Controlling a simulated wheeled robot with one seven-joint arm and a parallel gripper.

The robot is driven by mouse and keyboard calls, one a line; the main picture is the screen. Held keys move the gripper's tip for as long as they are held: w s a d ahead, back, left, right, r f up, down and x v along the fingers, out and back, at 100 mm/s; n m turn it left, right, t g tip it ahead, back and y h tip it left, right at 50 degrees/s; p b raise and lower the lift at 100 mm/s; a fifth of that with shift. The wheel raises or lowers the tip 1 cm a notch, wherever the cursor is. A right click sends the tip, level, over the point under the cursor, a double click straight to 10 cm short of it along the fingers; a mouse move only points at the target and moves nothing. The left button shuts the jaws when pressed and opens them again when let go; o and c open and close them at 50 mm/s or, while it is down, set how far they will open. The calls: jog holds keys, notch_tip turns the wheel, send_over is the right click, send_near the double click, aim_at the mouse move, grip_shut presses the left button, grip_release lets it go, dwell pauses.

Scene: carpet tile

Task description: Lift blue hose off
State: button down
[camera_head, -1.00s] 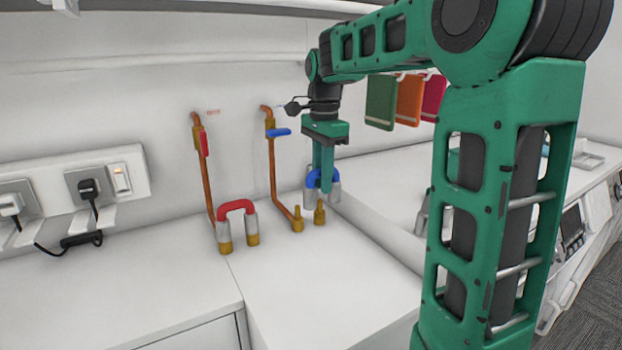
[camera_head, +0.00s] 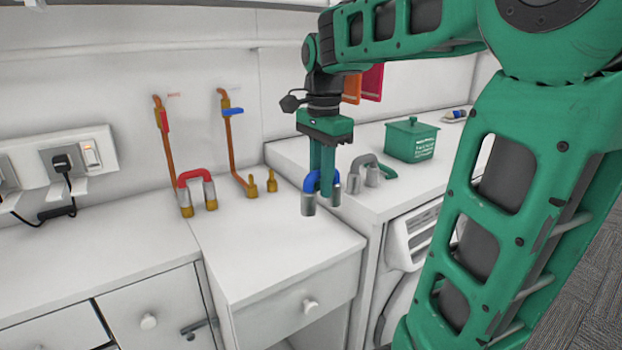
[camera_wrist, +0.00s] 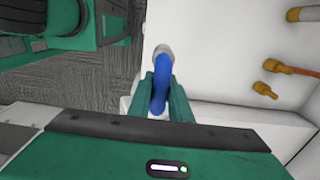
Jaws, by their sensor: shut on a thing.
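My gripper (camera_head: 322,182) is shut on the blue hose (camera_head: 310,184), a short U-shaped piece with grey ends, and holds it above the white counter's right part. In the wrist view the blue hose (camera_wrist: 161,88) sits between the two green fingers, one grey end (camera_wrist: 163,52) showing beyond them. Two bare brass fittings (camera_head: 262,185) stand on the counter to the left, apart from the hose. A copper pipe with a blue valve handle (camera_head: 233,111) runs down to one of them. The fittings also show at the right of the wrist view (camera_wrist: 268,91).
A red hose (camera_head: 195,176) joins two brass fittings farther left, below a red valve handle (camera_head: 164,121). A grey-green hose (camera_head: 372,168) and a green box (camera_head: 411,139) stand on the surface to the right. The counter's front left is clear.

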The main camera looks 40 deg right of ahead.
jog(key=shift+s+r, duration=0.3)
jog(key=shift+a+r, duration=0.1)
jog(key=shift+r, duration=2.15)
